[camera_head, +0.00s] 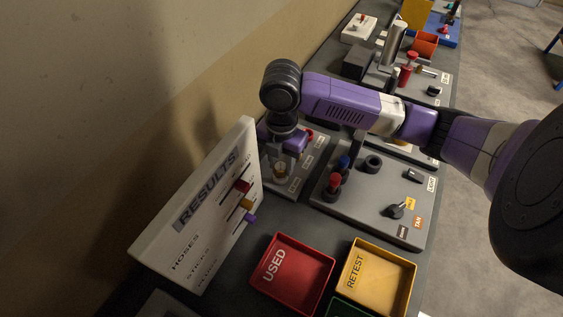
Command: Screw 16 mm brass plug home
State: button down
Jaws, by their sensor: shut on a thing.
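My arm reaches in from the right, and my gripper (281,163) points down over a small grey board (296,185) behind the results panel. A small brass-coloured piece, which looks like the brass plug (280,171), shows between the fingertips, and my gripper is shut on it. It is low over the board, close to its surface. I cannot tell how deep the plug sits or whether it is threaded into a hole. My wrist and fingers hide part of the board.
The white RESULTS panel (195,215) stands upright just left of my gripper. A grey board (375,205) with knobs lies to the right. A red USED tray (293,272) and a yellow RETEST tray (379,276) are in front. More fixtures crowd the bench's far end.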

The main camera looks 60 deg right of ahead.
jog(key=shift+f+b, duration=0.5)
dwell(0.8)
jog(key=m, duration=0.1)
jog(key=m+p, duration=0.1)
jog(key=shift+a+r+m, duration=0.1)
jog(key=shift+r+m, duration=0.1)
jog(key=shift+m, duration=0.1)
jog(key=m, duration=0.2)
jog(key=m+p, duration=0.1)
jog(key=shift+s+f+m, duration=0.15)
jog(key=shift+m, duration=0.25)
jog(key=m+p, duration=0.2)
jog(key=m, duration=0.1)
jog(key=shift+a+m, duration=0.1)
jog(key=shift+m, duration=0.2)
jog(key=m, duration=0.2)
jog(key=shift+s+m, duration=0.1)
jog(key=shift+m, duration=0.2)
